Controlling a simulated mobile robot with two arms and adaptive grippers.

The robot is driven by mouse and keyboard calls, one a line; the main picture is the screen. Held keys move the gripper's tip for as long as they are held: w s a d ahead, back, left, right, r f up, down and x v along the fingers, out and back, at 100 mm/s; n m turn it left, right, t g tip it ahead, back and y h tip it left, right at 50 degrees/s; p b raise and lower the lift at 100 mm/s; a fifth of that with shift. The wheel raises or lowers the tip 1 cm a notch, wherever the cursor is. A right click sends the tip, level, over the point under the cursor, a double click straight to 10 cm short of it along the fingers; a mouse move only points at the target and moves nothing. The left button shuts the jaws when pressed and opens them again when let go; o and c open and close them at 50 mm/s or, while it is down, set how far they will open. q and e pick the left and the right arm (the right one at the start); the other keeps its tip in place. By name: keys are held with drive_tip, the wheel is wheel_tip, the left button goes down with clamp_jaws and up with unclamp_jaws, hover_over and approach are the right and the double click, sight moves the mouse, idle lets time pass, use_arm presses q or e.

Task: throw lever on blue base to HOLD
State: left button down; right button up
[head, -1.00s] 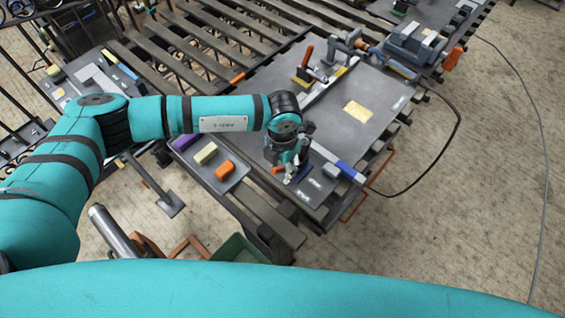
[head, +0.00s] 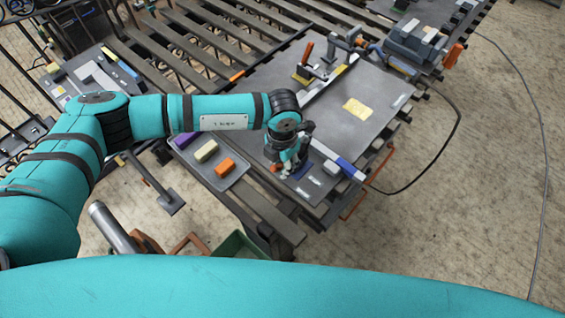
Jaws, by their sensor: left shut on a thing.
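The blue base (head: 303,171) sits near the front edge of the grey metal table (head: 375,82), mostly covered by my gripper. My left gripper (head: 289,170) points down over it and is shut on the lever of the blue base. A bit of orange, seemingly the lever's handle (head: 275,168), shows at the gripper's left side. The rest of the lever is hidden, so its angle cannot be told. Pale label plates (head: 315,181) lie beside the base; their words are too small to read. My right gripper is not in view.
A second lever with a red handle (head: 307,52) stands on a yellow base (head: 300,77) at the back. A grey tray (head: 236,178) holds yellow, orange and purple blocks.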

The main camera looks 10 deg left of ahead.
use_arm(q)
drive_tip(key=shift+w+d+b, duration=0.15)
drive_tip(key=shift+w+b, duration=0.1)
drive_tip(key=shift+b, duration=0.35)
drive_tip(key=g+y+b, duration=0.1)
drive_tip(key=b, duration=0.2)
drive_tip(key=w+d+r+g+y+b, duration=0.1)
drive_tip(key=g+b, duration=0.1)
drive_tip(key=b, duration=0.1)
drive_tip(key=w+d+g+y+b, duration=0.1)
drive_tip(key=b, duration=0.3)
drive_tip(key=shift+w+r+g, duration=0.15)
drive_tip(key=shift+w+g, duration=0.1)
drive_tip(key=shift+g, duration=0.05)
drive_tip(key=shift+w+d+r+g+y+b, duration=0.15)
drive_tip(key=shift+w+r+g+y+b, duration=0.3)
drive_tip(key=shift+b, duration=0.55)
drive_tip(key=shift+s+f, duration=0.1)
drive_tip(key=c, duration=1.2)
unclamp_jaws()
drive_tip(key=shift+c, duration=0.2)
wheel_tip(320, 180, up, 10)
drive_tip(key=shift+c, duration=0.2)
